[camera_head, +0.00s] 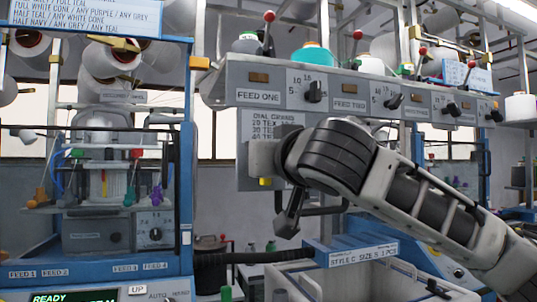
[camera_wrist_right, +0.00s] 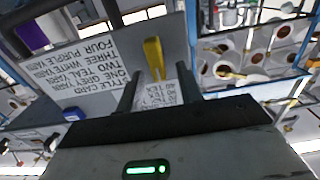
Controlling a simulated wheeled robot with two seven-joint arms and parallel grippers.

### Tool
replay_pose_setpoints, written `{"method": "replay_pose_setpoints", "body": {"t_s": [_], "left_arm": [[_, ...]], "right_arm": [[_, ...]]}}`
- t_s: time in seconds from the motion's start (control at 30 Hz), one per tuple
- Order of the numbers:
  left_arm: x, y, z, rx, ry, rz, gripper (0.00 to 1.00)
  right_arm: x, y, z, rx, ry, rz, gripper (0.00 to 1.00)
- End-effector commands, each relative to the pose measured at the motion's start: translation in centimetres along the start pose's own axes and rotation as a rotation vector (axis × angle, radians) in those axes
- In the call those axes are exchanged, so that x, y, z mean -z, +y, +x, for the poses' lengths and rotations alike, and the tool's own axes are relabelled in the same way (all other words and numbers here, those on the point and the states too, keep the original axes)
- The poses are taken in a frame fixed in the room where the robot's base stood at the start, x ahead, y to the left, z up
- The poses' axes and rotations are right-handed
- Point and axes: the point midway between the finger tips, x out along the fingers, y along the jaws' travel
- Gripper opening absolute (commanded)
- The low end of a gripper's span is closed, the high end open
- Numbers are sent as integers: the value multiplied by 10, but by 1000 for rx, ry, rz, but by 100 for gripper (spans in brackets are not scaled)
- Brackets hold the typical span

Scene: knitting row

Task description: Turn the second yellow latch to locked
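A yellow latch (camera_wrist_right: 153,56) stands out from a grey panel in the right wrist view, its long side close to upright in the picture. My right gripper (camera_wrist_right: 158,80) is open, with one dark finger on each side of the latch's lower end. I cannot tell whether either finger touches it. In the head view a small yellow piece (camera_head: 265,182) shows at the lower edge of the grey panel, beside my right wrist. My right wrist hides much of that panel, and the fingertips cannot be made out there. My left gripper is not in view.
A printed dial card (camera_head: 275,126) is on the panel, below the feed box (camera_head: 340,95) with its knobs and levers. A style card (camera_wrist_right: 80,62) is upside down in the wrist view. A blue-framed knitting machine (camera_head: 100,190) stands left; a bin (camera_head: 330,278) is below.

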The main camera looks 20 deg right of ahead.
Motion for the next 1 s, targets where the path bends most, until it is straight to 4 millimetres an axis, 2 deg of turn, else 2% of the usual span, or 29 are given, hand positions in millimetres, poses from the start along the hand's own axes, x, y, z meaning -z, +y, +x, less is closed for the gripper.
{"method": "replay_pose_setpoints", "body": {"t_s": [0.23,0.27,0.3,0.4,0.73,1.0], "left_arm": [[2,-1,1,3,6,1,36],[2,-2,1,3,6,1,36],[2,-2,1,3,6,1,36],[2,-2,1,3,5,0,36],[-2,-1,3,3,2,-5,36],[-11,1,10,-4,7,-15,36]], "right_arm": [[-1,0,1,0,0,0,36],[0,0,1,0,0,0,34],[0,0,1,0,0,0,22],[0,0,1,0,0,0,0],[-3,0,1,1,-2,24,0],[-6,2,1,1,-4,165,0]]}}
